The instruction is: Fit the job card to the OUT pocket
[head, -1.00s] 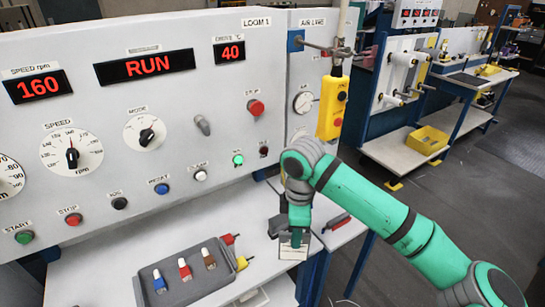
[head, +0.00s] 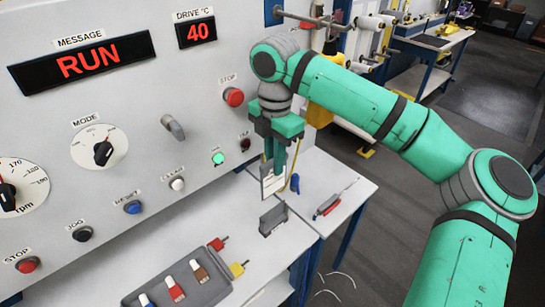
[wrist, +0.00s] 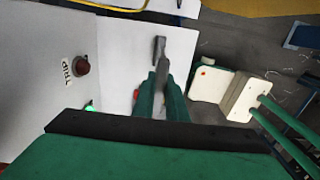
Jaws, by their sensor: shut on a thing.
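The job card (head: 273,185) is a small white card with dark marks on its face. My gripper (head: 275,168) is shut on its upper part and holds it upright in front of the loom panel, in the head view. A small grey holder (head: 272,220) stands on the table below the card, apart from it and apparently empty. In the wrist view my green fingers (wrist: 161,98) point away from the camera, close together. A grey shape beyond them there is unclear. I see no readable OUT label, so I cannot tell which thing is the OUT pocket.
A grey tray (head: 205,289) with coloured tags lies on the table at lower front. A red-handled tool (head: 327,206) and a blue item (head: 279,183) lie to the right. The loom panel (head: 130,140) with knobs and buttons rises close behind the gripper.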

